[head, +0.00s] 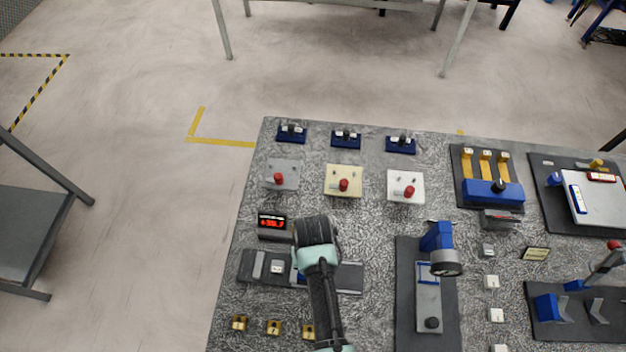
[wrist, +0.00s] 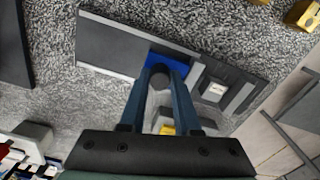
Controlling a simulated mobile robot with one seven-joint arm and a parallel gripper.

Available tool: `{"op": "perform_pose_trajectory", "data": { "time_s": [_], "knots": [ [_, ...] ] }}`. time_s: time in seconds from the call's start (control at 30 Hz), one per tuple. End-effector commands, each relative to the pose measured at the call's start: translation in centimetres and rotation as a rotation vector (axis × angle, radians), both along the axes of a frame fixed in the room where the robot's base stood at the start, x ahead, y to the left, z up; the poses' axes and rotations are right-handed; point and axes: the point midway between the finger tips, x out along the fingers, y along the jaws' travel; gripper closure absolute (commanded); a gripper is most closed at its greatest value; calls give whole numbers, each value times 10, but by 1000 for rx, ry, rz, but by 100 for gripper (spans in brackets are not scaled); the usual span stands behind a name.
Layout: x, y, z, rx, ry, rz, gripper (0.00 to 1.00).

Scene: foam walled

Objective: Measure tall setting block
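A long dark grey gauge (head: 348,278) lies on the speckled table, below a box with a red digital readout (head: 272,222). A small pale block with a white label (head: 277,267) sits on the gauge's left part. The block (wrist: 215,91) shows right of my fingers in the wrist view. My gripper (wrist: 161,72) points down at the gauge's blue slide (wrist: 160,62). A dark round knob (wrist: 160,79) lies between its two blue fingers. I cannot tell whether they press on it. In the head view my arm hides the gripper and part of the gauge.
Several small pale blocks (head: 491,282) stand in a column at the right. Brass pieces (head: 273,327) lie along the front left. A blue-headed stand (head: 437,238) rises right of my arm. Switch boxes (head: 343,181) stand behind. The table's left edge is close to the gauge.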

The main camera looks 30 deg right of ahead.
Motion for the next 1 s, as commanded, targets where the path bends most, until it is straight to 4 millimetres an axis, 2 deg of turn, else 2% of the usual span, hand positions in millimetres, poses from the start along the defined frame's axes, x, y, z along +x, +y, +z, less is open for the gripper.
{"op": "perform_pose_trajectory", "data": {
  "time_s": [0.03, 0.13, 0.27, 0.53, 0.83, 0.87, 0.9, 1.0],
  "knots": [
    [0, 0, 0, 0, 0, 0, 81],
    [0, 0, 0, -1, 0, 0, 99],
    [1, 1, 0, 0, -1, 1, 100],
    [23, 32, 1, 0, -3, 4, 100],
    [25, 35, 1, 1, -4, 2, 100],
    [25, 35, 1, 1, -4, 2, 65],
    [25, 35, 1, 1, -4, 2, 58],
    [24, 35, 1, 0, -3, 2, 56]
  ]
}}
